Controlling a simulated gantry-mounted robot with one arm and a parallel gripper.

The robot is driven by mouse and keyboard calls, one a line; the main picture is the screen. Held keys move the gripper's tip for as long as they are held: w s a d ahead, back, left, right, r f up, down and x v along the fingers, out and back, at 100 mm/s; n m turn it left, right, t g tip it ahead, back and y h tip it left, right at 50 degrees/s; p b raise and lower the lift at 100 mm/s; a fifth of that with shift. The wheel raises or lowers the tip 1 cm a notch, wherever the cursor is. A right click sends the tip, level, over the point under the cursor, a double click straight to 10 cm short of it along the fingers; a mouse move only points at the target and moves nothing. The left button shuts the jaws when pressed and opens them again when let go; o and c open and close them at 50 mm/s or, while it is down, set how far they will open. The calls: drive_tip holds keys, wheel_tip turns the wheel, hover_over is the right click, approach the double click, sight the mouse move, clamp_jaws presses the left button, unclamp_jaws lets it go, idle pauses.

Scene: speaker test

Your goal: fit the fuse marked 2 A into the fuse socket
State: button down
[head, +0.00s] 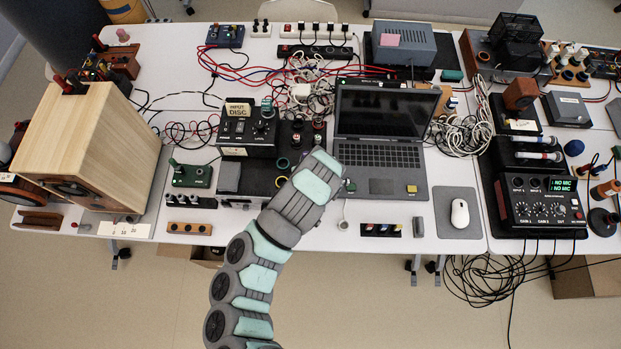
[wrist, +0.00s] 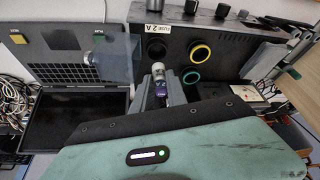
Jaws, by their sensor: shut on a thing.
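My gripper (wrist: 159,88) is shut on a small fuse (wrist: 158,73) with a pale end and a purple band. The fuse points at a dark round opening (wrist: 156,50), the fuse socket, in the black panel (wrist: 222,62). A white label reading "FUSE 2 A" (wrist: 158,29) sits just above the opening. The fuse tip appears just below the opening; I cannot tell whether it touches. No marking is readable on the fuse. In the head view my gripper (head: 343,182) is over the bench's front middle, and its wrist hides the fuse and socket.
A yellow ring (wrist: 200,53) and a green ring (wrist: 191,76) are to the right of the socket. A bluish see-through plate (wrist: 118,58) stands close on the left. The open laptop (head: 380,155) is right beside my arm. A small rack (head: 380,230) lies at the front edge.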

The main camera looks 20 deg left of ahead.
drive_tip(key=shift+f, duration=2.45)
drive_tip(key=shift+f, duration=0.35)
drive_tip(key=c, duration=1.6)
unclamp_jaws()
